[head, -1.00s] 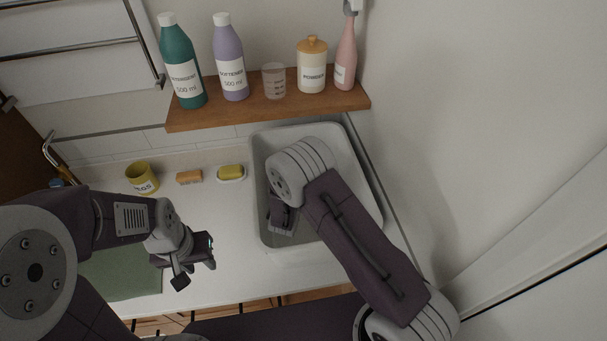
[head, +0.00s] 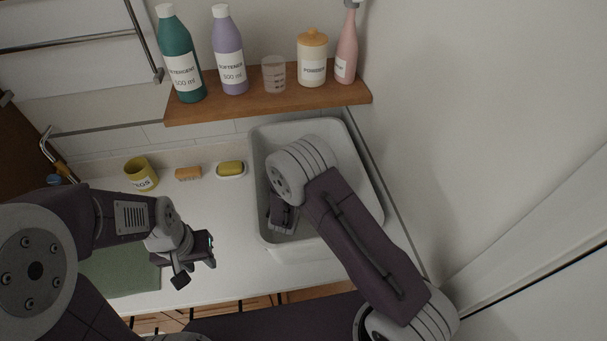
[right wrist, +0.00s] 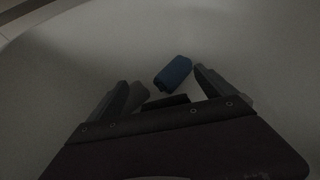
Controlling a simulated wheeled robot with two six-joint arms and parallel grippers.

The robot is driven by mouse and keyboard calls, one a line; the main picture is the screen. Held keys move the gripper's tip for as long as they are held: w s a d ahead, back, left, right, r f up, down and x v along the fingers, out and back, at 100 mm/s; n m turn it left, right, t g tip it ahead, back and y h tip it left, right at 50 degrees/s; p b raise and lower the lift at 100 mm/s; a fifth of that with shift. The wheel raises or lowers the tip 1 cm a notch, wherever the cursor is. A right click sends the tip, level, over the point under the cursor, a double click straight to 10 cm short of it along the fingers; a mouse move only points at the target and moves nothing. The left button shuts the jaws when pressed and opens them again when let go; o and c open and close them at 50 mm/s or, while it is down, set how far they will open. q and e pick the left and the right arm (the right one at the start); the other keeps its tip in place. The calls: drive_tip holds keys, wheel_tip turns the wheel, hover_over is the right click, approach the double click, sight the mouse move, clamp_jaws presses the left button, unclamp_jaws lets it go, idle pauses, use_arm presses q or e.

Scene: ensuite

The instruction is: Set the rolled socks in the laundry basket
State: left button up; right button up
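A blue roll (right wrist: 173,73), which looks like the rolled socks, lies on the pale floor inside a white open-topped tub. The tub (head: 369,175) shows in the head view on the right of the counter and may be the laundry basket. My right gripper (head: 282,226) reaches down into it. In the right wrist view my right gripper (right wrist: 165,90) is open, with its fingers apart and the blue roll just beyond them, not gripped. The roll is hidden in the head view. My left gripper (head: 196,273) is open and empty above the counter.
A wooden shelf (head: 270,107) with several bottles and jars hangs behind the tub. A yellow pegs pot (head: 141,175), a brush (head: 188,173) and a yellow sponge (head: 230,168) stand along the back. A green mat (head: 120,272) lies at left. A wall rises at right.

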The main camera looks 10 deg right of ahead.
drive_tip(key=shift+r+p, duration=0.9)
drive_tip(key=shift+p, duration=0.1)
drive_tip(key=b+v, duration=0.2)
drive_tip(key=v, duration=1)
drive_tip(key=shift+f, duration=0.25)
